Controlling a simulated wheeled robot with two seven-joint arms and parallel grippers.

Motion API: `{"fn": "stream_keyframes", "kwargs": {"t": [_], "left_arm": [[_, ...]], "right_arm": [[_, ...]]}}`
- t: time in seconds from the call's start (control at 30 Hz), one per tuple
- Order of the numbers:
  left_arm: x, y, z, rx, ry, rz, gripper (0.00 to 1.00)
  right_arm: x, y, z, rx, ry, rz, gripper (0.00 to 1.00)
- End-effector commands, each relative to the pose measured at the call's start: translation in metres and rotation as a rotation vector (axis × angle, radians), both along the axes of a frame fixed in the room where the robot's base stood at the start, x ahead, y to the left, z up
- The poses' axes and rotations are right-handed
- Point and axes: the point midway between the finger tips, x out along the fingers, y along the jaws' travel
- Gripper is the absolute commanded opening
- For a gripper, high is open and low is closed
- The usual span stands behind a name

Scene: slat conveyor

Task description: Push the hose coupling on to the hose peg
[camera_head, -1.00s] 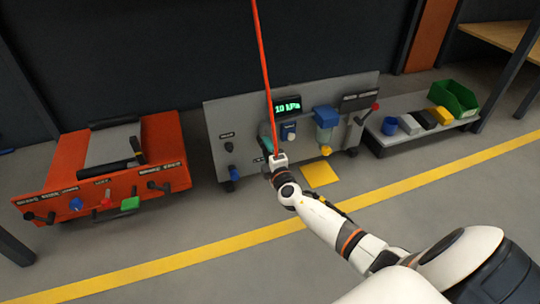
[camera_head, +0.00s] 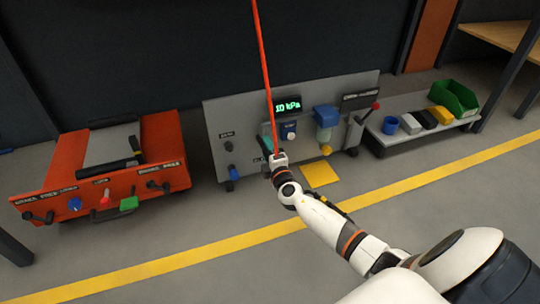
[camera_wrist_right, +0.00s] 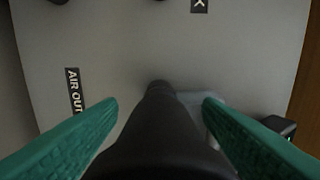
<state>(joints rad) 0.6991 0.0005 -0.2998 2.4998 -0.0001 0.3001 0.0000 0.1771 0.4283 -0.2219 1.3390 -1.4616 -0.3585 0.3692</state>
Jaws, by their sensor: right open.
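My right gripper (camera_head: 277,158) is in front of the grey panel (camera_head: 218,120), low and left of its display. In the right wrist view its green finger pads (camera_wrist_right: 161,103) are apart, one on each side of a dark round piece (camera_wrist_right: 160,135). This piece reaches toward the panel face, close to the "AIR OUT" label (camera_wrist_right: 75,90). It looks like the hose coupling in line with the hose peg, but I cannot tell where one ends and the other begins. In the head view the gripper hides both. My left gripper is not in view.
A thin red line (camera_head: 263,65) runs from above down to my right gripper. The panel carries a lit kPa display (camera_head: 287,106), knobs and a blue-capped filter (camera_head: 326,117). An orange machine (camera_head: 165,140) stands left, a low bench (camera_head: 390,137) right. The floor in front is clear.

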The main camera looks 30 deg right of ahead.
Motion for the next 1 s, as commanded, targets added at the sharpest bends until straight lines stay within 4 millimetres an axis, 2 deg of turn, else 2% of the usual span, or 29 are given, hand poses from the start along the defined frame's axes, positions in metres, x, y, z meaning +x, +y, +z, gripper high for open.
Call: {"fn": "stream_keyframes", "kwargs": {"t": [0.1,0.47,1.0], "left_arm": [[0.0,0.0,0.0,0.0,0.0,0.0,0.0],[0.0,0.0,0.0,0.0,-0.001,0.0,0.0],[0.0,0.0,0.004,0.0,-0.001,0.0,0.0]], "right_arm": [[0.0,0.0,0.0,0.0,0.0,0.0,0.6],[0.0,0.0,0.0,0.0,0.0,0.0,0.01],[-0.016,0.004,0.0,-0.001,0.0,0.0,0.0]]}}
